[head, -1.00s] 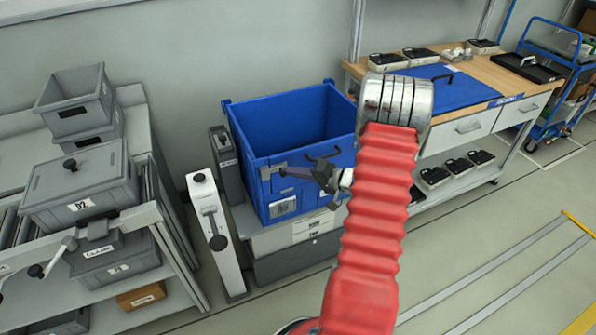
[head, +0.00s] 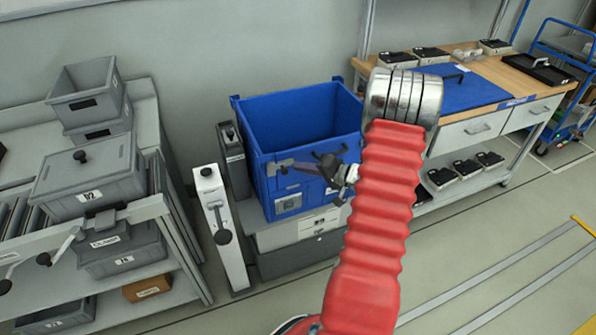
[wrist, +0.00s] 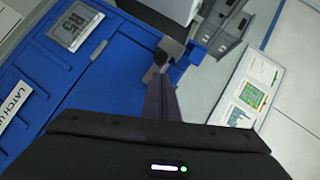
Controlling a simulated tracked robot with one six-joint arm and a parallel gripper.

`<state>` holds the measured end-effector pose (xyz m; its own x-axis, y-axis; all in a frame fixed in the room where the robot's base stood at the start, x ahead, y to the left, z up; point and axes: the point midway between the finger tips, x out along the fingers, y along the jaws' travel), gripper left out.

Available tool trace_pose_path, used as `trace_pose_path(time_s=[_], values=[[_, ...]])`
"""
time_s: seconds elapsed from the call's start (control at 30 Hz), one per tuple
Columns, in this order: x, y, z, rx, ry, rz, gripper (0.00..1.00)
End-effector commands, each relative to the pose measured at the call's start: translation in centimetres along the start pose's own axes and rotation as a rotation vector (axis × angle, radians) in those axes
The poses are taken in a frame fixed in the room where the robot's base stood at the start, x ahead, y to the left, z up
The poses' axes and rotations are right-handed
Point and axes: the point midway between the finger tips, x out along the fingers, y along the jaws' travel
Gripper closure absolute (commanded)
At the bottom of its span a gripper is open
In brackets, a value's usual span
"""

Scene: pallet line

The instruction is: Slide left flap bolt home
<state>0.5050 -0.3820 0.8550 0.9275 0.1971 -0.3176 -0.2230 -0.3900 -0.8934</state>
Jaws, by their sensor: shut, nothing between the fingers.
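The blue crate (head: 315,180) stands on a grey stand, open at the top. A grey bolt fitting (head: 272,167) sits on the upper left of its front wall. My gripper (head: 289,167) reaches across this wall from the right, its fingers shut and empty, tips close to the fitting. In the wrist view, the shut fingers of my gripper (wrist: 158,82) point at a dark grey bolt fitting (wrist: 171,48) at the blue wall's edge. I cannot tell whether they touch it. My gripper body hides the lower part of that view.
A white post with a lever (head: 219,225) stands left of the crate. Grey bins (head: 90,180) fill the rack on the left. A workbench (head: 470,90) stands at the right, and open floor (head: 480,265) lies in front of it.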

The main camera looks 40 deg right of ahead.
Motion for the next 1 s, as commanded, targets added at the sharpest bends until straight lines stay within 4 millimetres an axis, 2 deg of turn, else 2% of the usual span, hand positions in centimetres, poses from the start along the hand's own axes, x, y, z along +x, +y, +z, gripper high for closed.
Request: trace_pose_path(time_s=[0.1,0.4,0.6,0.77,1.0], values=[[-1.2,-0.1,-1.5,-0.003,0.001,0.0,1.0],[-6.6,0.0,-1.3,-0.001,0.002,0.0,1.0],[-9.5,-0.1,-1.2,-0.002,0.0,-0.001,1.0],[-10.6,-0.1,-1.2,-0.002,-0.002,-0.002,1.0],[-10.7,-0.2,-1.1,-0.002,-0.005,-0.003,1.0]])
